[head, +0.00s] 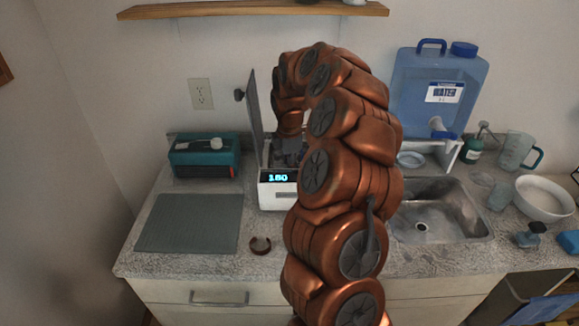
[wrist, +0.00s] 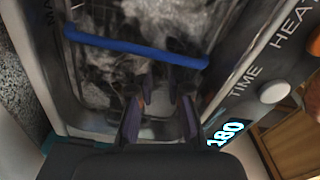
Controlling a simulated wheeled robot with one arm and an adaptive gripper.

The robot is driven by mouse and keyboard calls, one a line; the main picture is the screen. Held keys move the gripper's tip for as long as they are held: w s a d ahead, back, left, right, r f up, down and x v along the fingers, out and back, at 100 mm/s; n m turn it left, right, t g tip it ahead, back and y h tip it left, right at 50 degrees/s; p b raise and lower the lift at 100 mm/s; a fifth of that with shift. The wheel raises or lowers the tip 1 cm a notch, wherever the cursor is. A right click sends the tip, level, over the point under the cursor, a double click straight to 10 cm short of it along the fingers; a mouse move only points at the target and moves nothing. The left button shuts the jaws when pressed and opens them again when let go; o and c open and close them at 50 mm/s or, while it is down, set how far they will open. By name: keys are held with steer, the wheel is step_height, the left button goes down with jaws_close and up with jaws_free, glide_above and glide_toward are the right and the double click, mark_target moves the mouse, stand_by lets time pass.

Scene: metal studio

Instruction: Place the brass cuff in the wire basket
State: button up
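The brass cuff (head: 260,245), a small open C-shaped ring, lies on the counter right of the grey mat's front corner. The wire basket (wrist: 78,70) with a blue handle bar (wrist: 135,46) sits inside the tank of the cleaner (head: 277,197), whose display reads 180. My gripper (wrist: 160,112) points down over the basket, its two fingers apart with nothing seen between them. In the head view my gripper (head: 287,152) is at the cleaner's opening, far behind the cuff, and partly hidden. The basket cannot be made out in the head view.
The cleaner's lid (head: 255,115) stands raised on the left. A grey mat (head: 190,222) and a teal box (head: 204,157) are to the left. A sink (head: 430,215), water jug (head: 438,90) and white bowl (head: 544,198) are to the right. The counter around the cuff is clear.

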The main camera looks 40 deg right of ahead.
step_height(320, 180, up, 12)
steer(key=b, duration=0.3)
steer(key=shift+r, duration=0.15)
stand_by(0.4)
stand_by(0.4)
